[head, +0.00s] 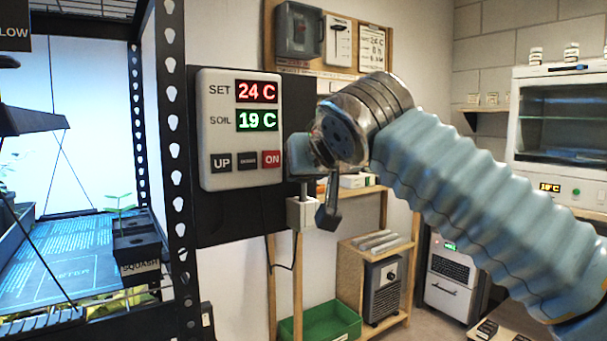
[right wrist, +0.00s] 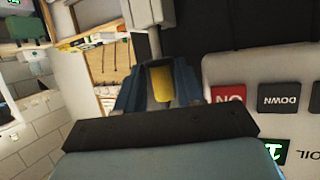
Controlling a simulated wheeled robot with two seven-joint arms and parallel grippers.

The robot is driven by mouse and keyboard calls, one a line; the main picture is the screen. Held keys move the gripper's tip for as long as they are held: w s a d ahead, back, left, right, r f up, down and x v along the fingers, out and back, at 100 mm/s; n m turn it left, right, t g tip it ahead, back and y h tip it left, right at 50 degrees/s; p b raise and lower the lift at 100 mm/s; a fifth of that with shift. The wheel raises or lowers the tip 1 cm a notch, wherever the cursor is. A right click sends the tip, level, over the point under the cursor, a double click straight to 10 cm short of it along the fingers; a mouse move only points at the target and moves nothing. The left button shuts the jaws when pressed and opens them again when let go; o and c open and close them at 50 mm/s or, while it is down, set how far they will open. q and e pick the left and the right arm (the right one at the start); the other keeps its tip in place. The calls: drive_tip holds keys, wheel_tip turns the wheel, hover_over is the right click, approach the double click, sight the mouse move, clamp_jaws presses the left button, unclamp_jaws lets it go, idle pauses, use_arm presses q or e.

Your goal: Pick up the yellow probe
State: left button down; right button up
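The yellow probe (right wrist: 161,84) shows in the right wrist view between the two blue fingers of my right gripper (right wrist: 158,80). Its thin grey stem runs from the yellow part toward a pale holder block (right wrist: 151,12). In the head view my right gripper (head: 301,158) is at the right side of the control panel, just above the same pale block (head: 301,213). The yellow part is hidden there by the gripper. The fingers are close around the probe, but I cannot tell whether they press on it. My left gripper is not in view.
The white control panel (head: 238,170) with UP, DOWN and ON buttons is close beside the right gripper. A black rack post (head: 172,130) and a squash seedling pot (head: 137,247) are at left. A green crate (head: 330,322) stands low behind.

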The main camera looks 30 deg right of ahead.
drive_tip(key=shift+w+d+f, duration=0.1)
drive_tip(key=shift+w+f, duration=0.1)
drive_tip(key=shift+w, duration=0.15)
drive_tip(key=shift+c, duration=0.5)
clamp_jaws()
